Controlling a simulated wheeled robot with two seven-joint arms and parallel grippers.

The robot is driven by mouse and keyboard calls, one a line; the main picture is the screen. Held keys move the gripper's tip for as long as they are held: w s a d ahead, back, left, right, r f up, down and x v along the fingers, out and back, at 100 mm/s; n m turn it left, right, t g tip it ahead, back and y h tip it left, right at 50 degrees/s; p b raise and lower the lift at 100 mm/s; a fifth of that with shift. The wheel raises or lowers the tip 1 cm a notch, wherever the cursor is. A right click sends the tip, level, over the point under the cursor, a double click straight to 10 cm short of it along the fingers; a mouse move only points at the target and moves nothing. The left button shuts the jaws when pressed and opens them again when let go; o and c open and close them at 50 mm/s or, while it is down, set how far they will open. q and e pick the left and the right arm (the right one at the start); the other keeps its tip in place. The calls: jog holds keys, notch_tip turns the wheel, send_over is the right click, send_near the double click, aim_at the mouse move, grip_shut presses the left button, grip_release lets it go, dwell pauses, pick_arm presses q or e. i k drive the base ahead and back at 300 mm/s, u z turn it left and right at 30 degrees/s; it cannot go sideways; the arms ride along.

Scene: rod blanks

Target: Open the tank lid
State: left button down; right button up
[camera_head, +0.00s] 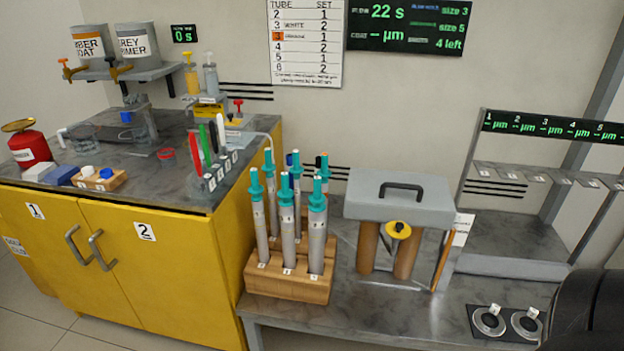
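The tank (372,250) stands on the grey bench right of the middle, with brown cylindrical sides. Its grey lid (425,212) lies flat on top and looks closed, with a black bar handle (402,187) on its upper face. A round yellow knob (398,230) with a dark centre sits at the front below the lid. The inside of the tank is hidden. Neither gripper shows in the head view. A dark rounded shape at the lower right edge may be part of my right arm.
A wooden block (290,285) holding several teal-capped tubes stands close left of the tank. A slotted rack (540,178) is at the right, and two round rings (508,322) lie at the front right. A yellow cabinet (180,265) with a cluttered top fills the left.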

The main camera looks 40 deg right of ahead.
aim_at(411, 198)
jog(key=u, duration=0.15)
jog(key=i, duration=0.95)
jog(key=z, duration=0.3)
